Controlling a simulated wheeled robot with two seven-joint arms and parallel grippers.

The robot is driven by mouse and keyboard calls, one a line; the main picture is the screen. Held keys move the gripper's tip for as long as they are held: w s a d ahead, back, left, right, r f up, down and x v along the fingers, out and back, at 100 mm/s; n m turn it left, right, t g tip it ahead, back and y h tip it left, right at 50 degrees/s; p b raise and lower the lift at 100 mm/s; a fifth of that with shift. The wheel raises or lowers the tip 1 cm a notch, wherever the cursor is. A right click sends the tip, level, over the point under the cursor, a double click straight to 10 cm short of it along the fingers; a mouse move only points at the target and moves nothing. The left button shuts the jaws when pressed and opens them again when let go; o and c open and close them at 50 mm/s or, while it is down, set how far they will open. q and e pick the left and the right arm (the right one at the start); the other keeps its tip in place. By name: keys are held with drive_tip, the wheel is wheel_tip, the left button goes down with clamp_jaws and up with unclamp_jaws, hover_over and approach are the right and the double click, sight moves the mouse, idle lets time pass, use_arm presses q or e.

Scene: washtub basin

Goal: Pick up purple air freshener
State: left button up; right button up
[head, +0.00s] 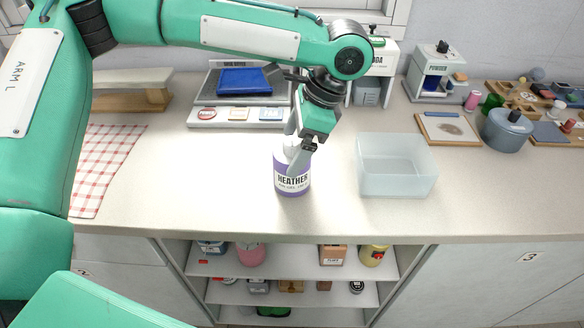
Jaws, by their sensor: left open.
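The purple air freshener (292,182) is a round container with a white label reading "HEATHER" and a pale top. It stands upright on the counter near the middle of the head view. My left gripper (300,142) is open and points down at its top, with the fingers at the pale upper part. The fingers and wrist hide some of that top. I cannot tell whether the fingers touch it. My right gripper is not in view.
A translucent open bin (397,168) stands just right of the air freshener. A scale with a blue tray (245,82) is behind. A checkered cloth (103,165) lies left. A grey-blue pot (507,130) stands right. Shelves (290,272) with several items are below the counter (225,210).

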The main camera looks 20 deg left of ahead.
sight(288, 159)
use_arm(q)
drive_tip(key=x, duration=0.4)
drive_tip(key=shift+d+f, duration=0.15)
drive_tip(key=shift+f, duration=0.1)
drive_tip(key=c, duration=1.2)
